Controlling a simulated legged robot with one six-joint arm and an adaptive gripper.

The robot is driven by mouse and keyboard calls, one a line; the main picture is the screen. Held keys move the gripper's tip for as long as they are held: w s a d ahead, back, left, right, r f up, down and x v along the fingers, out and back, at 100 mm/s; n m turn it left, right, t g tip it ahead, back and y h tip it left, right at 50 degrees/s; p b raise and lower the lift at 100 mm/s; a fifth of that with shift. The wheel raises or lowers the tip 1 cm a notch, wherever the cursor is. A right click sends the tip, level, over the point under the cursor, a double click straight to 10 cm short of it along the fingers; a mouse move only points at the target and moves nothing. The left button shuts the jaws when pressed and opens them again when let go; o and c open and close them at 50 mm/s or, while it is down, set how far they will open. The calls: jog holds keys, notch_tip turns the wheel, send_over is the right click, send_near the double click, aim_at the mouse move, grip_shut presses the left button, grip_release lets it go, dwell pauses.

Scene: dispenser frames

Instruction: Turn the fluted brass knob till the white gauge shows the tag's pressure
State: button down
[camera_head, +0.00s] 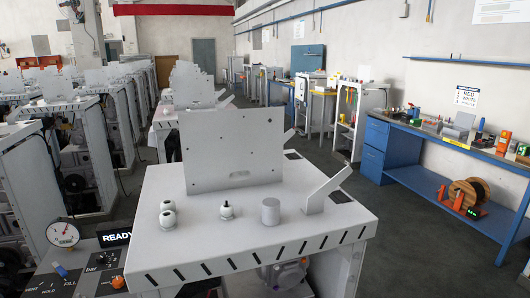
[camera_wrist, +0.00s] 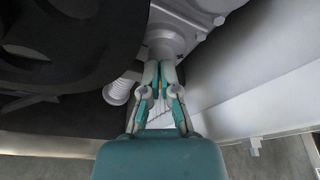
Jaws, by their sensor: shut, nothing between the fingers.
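A round white gauge (camera_head: 62,232) stands at the lower left in the head view, above a dark panel (camera_head: 72,281) marked VENT, HOLD and FILL. It has a dark needle and a red mark, but its reading is too small to tell. No fluted brass knob can be made out; a small orange knob (camera_head: 118,282) sits on the panel's right part. No pressure tag is clearly readable. My gripper (camera_wrist: 161,66) shows only in the wrist view. Its teal and grey fingers are together and empty, just below a pale grey cylindrical fitting (camera_wrist: 161,43); contact cannot be told.
A white frame with a slotted top (camera_head: 240,225) fills the middle, bearing an upright plate (camera_head: 232,150). A blue workbench (camera_head: 405,140) stands right, beneath a small printed sign (camera_head: 467,97). Dark floor lies between. In the wrist view, a large black wheel-like part (camera_wrist: 75,50) is left of the fingers.

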jog(key=f+v, duration=0.1)
jog(key=v, duration=0.5)
jog(key=shift+d+r, duration=0.2)
